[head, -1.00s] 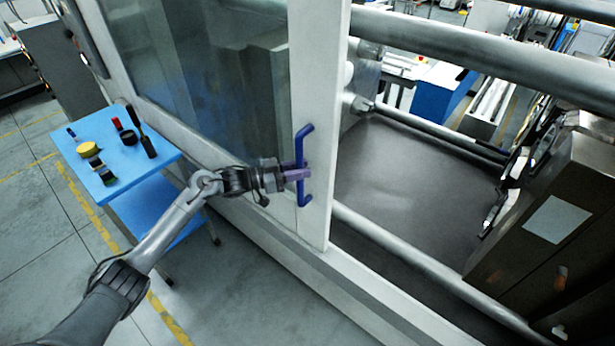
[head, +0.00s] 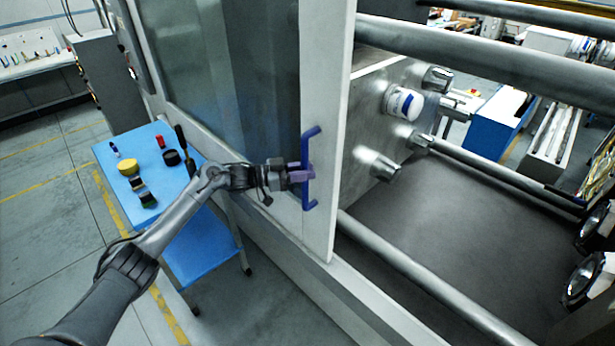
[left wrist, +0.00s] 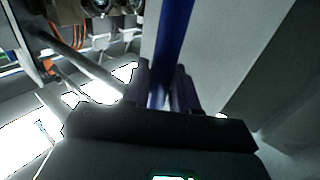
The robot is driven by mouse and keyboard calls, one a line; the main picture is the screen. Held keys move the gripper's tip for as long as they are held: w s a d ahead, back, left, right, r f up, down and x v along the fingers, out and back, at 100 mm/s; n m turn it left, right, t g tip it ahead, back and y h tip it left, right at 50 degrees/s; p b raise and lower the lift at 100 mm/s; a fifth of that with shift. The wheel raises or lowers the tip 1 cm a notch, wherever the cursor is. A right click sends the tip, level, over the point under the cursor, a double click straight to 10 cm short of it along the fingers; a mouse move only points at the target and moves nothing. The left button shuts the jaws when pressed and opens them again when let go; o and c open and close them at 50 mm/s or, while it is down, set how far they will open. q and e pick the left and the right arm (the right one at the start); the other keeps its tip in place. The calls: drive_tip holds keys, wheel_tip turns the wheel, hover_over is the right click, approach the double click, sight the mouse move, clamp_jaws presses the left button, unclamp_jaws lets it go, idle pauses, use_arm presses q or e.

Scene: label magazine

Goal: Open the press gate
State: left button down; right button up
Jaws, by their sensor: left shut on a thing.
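The press gate (head: 327,110) is a pale framed sliding door with a large glass window, left of the press opening. Its blue bar handle (head: 307,165) stands upright near the gate's right edge. My left gripper (head: 303,174) is shut on the handle at about its middle. In the left wrist view the blue handle (left wrist: 173,50) runs up between the two dark fingers (left wrist: 160,90). The press interior is open to view right of the gate edge. My right gripper is not in view.
A blue cart (head: 137,160) with small tools and jars stands left of my left arm. Thick tie bars (head: 450,55) cross the press opening. A metal block (head: 385,105) with a white cup-like part shows inside. A lower rail (head: 360,300) runs below the gate.

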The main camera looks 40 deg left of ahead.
use_arm(q)
drive_tip(key=shift+a+f, duration=0.1)
drive_tip(key=shift+f, duration=0.05)
drive_tip(key=c, duration=1.3)
unclamp_jaws()
drive_tip(key=shift+o, duration=1.4)
drive_tip(key=shift+w, duration=0.15)
drive_tip(key=v, duration=1)
drive_tip(key=shift+s+a+b, duration=0.25)
drive_tip(key=shift+s+b, duration=0.1)
drive_tip(key=shift+b, duration=0.1)
